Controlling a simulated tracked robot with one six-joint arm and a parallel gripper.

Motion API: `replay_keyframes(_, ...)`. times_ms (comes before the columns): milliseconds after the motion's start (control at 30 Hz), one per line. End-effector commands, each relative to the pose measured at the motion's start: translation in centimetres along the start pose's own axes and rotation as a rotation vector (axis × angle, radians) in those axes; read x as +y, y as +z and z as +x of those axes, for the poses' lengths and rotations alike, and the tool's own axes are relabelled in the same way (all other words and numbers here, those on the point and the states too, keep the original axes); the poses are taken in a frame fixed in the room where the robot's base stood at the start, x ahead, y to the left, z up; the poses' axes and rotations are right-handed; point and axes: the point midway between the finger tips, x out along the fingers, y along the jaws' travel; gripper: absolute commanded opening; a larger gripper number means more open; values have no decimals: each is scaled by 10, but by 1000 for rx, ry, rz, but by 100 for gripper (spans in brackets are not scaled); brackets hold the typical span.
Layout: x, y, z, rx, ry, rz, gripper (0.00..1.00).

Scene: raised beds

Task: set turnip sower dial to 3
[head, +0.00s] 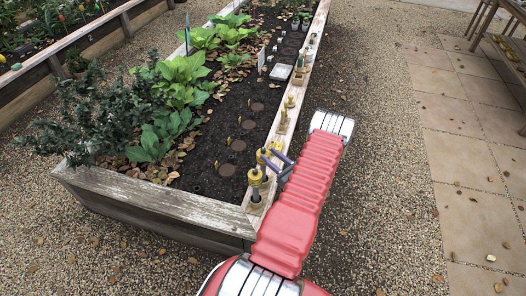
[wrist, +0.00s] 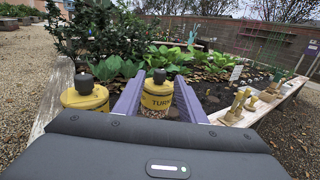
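The turnip sower (wrist: 156,98) is a yellow canister with a black knob on top and a partly visible label reading "TURN". In the wrist view it stands between the two purple fingers of my gripper (wrist: 159,78), with a gap to either side of the knob. My gripper is open. In the head view the fingers (head: 279,163) reach left over the bed's wooden edge, by the farther of two yellow sowers (head: 266,157). A second yellow sower (wrist: 84,96) stands to the left in the wrist view, outside the fingers. No dial numbers are readable.
Brass-coloured fittings (wrist: 238,105) stand farther along the bed's wooden rim (head: 150,198). Leafy plants (head: 182,75) and dark soil (head: 228,125) fill the bed. Gravel (head: 385,160) and paving slabs (head: 470,150) to the right are open, with scattered leaves.

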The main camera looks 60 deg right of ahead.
Motion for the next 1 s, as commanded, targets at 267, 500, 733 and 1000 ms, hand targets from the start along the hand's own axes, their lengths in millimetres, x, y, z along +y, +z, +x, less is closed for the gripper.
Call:
replay_keyframes(267, 1, 0, 40, 1, 2, -1, 37)
replay_keyframes(500, 0, 0, 53, 0, 0, 0, 37)
replay_keyframes(733, 0, 0, 53, 0, 0, 0, 37)
replay_keyframes(1000, 0, 0, 53, 0, 1, 0, 18)
